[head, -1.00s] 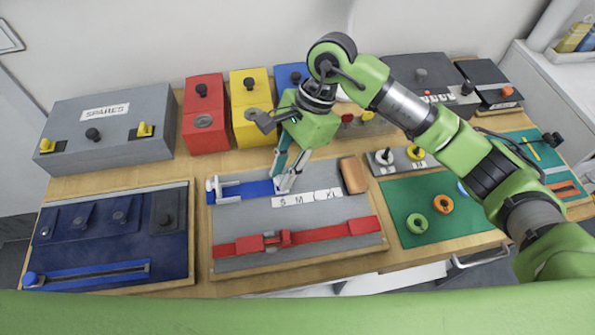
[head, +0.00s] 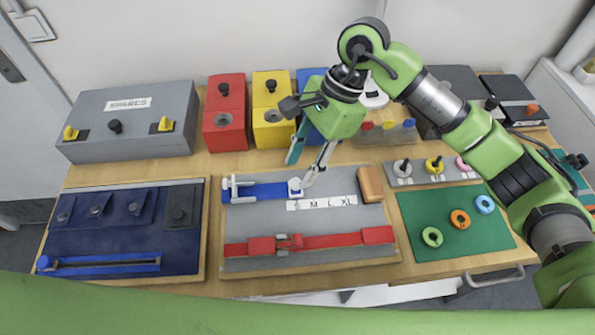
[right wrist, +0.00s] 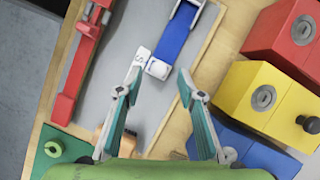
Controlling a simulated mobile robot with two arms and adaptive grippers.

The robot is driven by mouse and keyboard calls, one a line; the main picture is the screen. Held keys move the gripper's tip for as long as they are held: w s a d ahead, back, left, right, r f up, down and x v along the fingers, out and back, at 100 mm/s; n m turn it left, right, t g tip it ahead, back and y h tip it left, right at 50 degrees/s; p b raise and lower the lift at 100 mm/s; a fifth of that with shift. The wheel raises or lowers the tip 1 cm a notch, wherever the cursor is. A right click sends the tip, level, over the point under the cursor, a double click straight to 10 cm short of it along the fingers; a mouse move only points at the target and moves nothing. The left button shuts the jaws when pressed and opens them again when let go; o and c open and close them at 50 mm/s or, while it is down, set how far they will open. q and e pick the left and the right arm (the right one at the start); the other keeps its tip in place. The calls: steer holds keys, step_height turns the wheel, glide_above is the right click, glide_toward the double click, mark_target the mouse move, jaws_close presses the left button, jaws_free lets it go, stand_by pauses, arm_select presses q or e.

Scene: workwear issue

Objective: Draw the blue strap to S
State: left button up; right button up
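The blue strap (head: 262,192) lies flat on the grey board (head: 240,222), running from a white buckle (head: 230,188) at the left to a white end tab (head: 295,187). The tab is beside the S on the white S-M-L-XL size strip (head: 330,202). In the right wrist view the strap (right wrist: 178,32) and its tab (right wrist: 157,68) show ahead of my fingers, the tab touching or nearly touching the strip's S end. My right gripper (head: 300,172) is open, its fingers spread near the tab; it also shows in the right wrist view (right wrist: 158,84). My left gripper is not in view.
A red strap (head: 340,240) with a buckle crosses the board's front, and a brown block (head: 370,184) lies at its right. Red (head: 224,135), yellow (head: 273,128) and blue boxes stand close behind. A navy board (head: 175,250) lies left, a green mat (head: 475,242) with rings right.

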steer(key=v, duration=0.8)
steer(key=shift+r, duration=0.35)
steer(key=shift+w, duration=0.1)
